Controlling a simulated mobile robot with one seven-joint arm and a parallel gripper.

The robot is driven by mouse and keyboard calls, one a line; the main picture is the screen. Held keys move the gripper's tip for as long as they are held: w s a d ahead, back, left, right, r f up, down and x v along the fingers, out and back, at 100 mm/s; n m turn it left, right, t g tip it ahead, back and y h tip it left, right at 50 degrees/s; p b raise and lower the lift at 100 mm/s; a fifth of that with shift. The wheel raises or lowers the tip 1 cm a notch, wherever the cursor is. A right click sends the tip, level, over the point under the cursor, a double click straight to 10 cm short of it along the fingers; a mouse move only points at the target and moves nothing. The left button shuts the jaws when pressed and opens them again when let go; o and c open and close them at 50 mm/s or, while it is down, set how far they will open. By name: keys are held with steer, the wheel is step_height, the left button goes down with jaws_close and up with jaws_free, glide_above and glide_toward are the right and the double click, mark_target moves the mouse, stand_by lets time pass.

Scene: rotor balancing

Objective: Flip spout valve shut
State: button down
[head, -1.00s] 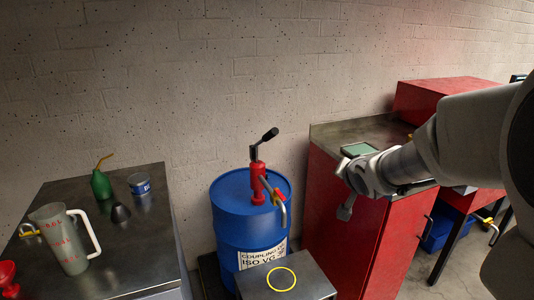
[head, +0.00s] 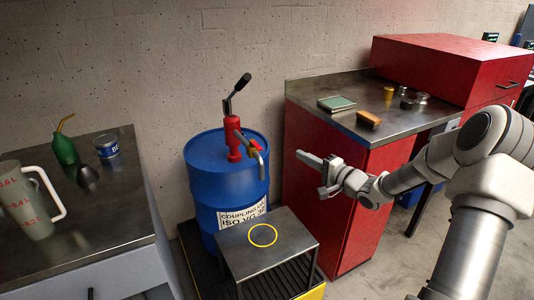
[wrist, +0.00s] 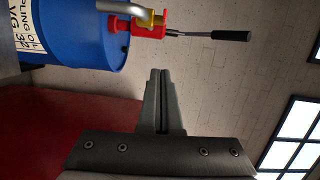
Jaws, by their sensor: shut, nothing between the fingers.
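The red hand pump (head: 233,138) stands on the blue drum (head: 215,182), with a black-handled lever (head: 238,90) tilted up to the right. Its grey spout (head: 260,160) bends down on the right side. A small yellow valve part (head: 241,135) sits at the spout's base; it also shows in the wrist view (wrist: 152,19). I cannot tell the valve's position for certain. My gripper (head: 301,155) is shut and empty, pointing left toward the spout and apart from it. In the wrist view the closed fingers (wrist: 158,72) are below the pump.
A metal stand (head: 285,240) with a yellow ring (head: 262,235) on top is in front of the drum. A red cabinet (head: 325,195) stands close at the right. A bench (head: 110,235) with a jug (head: 30,200) is at the left.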

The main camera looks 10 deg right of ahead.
mark_target(256, 147)
steer(key=shift+s+f+y, duration=0.1)
steer(key=shift+f+y, duration=0.05)
steer(key=shift+y, duration=0.15)
steer(key=w+a+b, duration=0.3)
steer(key=w+a, duration=0.4)
steer(key=a, duration=0.2)
steer(key=shift+b, duration=0.3)
